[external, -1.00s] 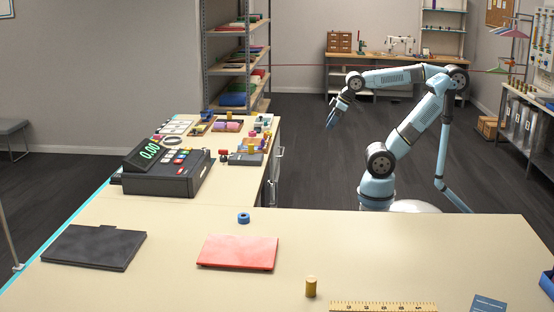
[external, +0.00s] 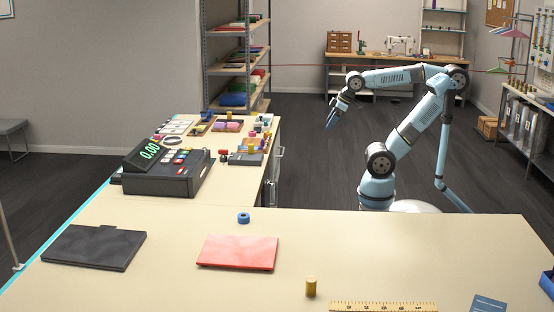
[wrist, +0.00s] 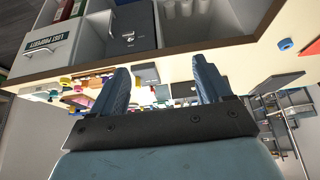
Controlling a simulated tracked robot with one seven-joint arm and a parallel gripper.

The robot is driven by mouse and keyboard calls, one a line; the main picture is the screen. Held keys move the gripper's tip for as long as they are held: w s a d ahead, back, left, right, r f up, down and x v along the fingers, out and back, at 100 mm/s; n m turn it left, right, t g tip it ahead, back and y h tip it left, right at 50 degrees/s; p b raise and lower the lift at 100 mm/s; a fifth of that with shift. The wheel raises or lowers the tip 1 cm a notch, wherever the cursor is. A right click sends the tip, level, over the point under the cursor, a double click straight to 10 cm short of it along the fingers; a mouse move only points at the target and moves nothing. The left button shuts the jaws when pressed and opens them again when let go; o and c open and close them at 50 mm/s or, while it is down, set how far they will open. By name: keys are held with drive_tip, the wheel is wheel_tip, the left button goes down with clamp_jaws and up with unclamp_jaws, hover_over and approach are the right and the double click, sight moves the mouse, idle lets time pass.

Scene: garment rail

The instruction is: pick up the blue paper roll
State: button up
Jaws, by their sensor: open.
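A small blue roll with a hole in its top, likely the blue paper roll (external: 243,218), stands on the counter just behind the red mat. A small blue round thing, seemingly the same roll (wrist: 285,45), shows at the upper right of the wrist view. My gripper (external: 332,122) hangs in the air beyond the counter, to the right of its side section, well up and away from the roll. In the wrist view my gripper (wrist: 162,85) has its two blue fingers apart with nothing between them.
The counter holds a cash register (external: 165,165), a black folder (external: 93,247), a red mat (external: 238,252), a yellow cylinder (external: 311,287) and a ruler (external: 383,306). Small items crowd the side section. The counter around the roll is clear.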

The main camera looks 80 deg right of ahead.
drive_tip(key=w+a+r+n+g+h, duration=0.1)
drive_tip(key=w+a+n+g, duration=0.1)
drive_tip(key=w+a+n, duration=0.35)
drive_tip(key=w+a+r+n+g+h, duration=0.1)
drive_tip(key=w+a+r+n, duration=0.15)
drive_tip(key=w, duration=0.65)
drive_tip(key=n+t+h, duration=0.4)
drive_tip(key=n+h, duration=0.4)
drive_tip(key=n, duration=0.7)
hover_over(245, 217)
drive_tip(key=s, duration=0.4)
wheel_tip(245, 217, down, 15)
drive_tip(key=s+a+f+n, duration=0.1)
drive_tip(key=a+f, duration=0.1)
drive_tip(key=a, duration=0.1)
drive_tip(key=s+a+f+n+t, duration=0.1)
drive_tip(key=a+f, duration=0.1)
drive_tip(key=a, duration=0.1)
drive_tip(key=s+a+f+n+t, duration=0.1)
drive_tip(key=a+f, duration=0.1)
drive_tip(key=a, duration=0.1)
drive_tip(key=shift+s+a, duration=0.2)
drive_tip(key=x, duration=0.8)
drive_tip(key=shift+w+d, duration=0.1)
drive_tip(key=shift+d, duration=0.15)
drive_tip(key=shift+s+x, duration=0.2)
drive_tip(key=shift+x, duration=2.4)
drive_tip(key=shift+d, duration=0.15)
